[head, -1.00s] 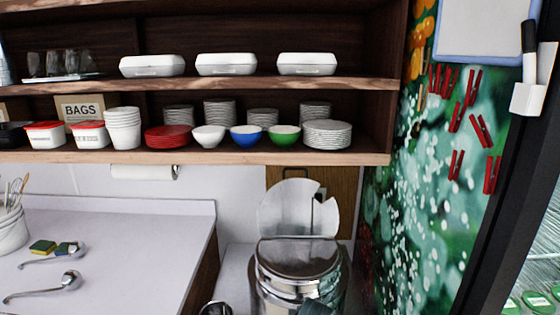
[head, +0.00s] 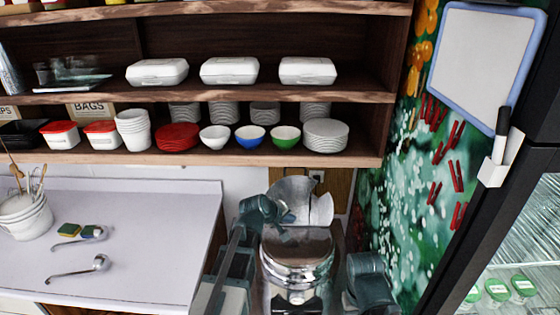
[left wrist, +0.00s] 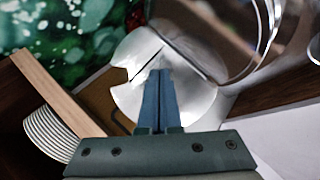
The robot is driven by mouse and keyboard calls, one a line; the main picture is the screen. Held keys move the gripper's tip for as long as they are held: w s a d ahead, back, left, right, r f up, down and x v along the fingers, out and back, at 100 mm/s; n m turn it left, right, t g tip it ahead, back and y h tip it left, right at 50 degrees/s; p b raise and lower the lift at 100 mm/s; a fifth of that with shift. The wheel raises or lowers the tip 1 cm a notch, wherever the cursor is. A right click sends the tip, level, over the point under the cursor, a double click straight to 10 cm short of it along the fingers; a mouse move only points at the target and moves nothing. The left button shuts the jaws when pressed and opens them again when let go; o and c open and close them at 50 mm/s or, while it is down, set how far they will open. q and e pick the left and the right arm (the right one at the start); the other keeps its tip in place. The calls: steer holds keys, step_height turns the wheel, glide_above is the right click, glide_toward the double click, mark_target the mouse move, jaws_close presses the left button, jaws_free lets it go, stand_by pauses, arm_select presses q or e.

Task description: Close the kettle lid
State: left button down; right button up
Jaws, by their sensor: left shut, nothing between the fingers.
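The kettle (head: 297,272) is a large shiny metal vessel at the bottom middle of the head view. Its round, notched metal lid (head: 321,209) stands raised at the kettle's back edge. My left gripper (head: 287,214) is shut and empty, by the lid, and hides part of it in the head view. In the left wrist view its closed fingertips (left wrist: 156,72) overlap the lid (left wrist: 136,50); I cannot tell whether they touch it. The kettle's curved rim (left wrist: 262,38) shows at upper right there. My right gripper is not clearly visible.
A shelf (head: 220,161) with bowls and plates hangs above and behind the kettle. A white counter (head: 150,215) with ladles lies to the left. A green patterned wall (head: 400,190) and a glass-fronted cabinet (head: 520,260) stand to the right.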

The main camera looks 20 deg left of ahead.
arm_select(q)
steer(key=w+a+r+n+t+y, duration=0.1)
steer(key=w+a+r+n+t, duration=0.4)
steer(key=w+a+r+n, duration=0.4)
steer(key=a+b+x, duration=0.1)
steer(key=b+x, duration=0.2)
steer(key=x, duration=0.8)
steer(key=shift+a+t+y, duration=0.3)
steer(key=shift+a+y, duration=0.1)
steer(key=shift+a, duration=0.05)
steer(key=shift+d+f, duration=0.1)
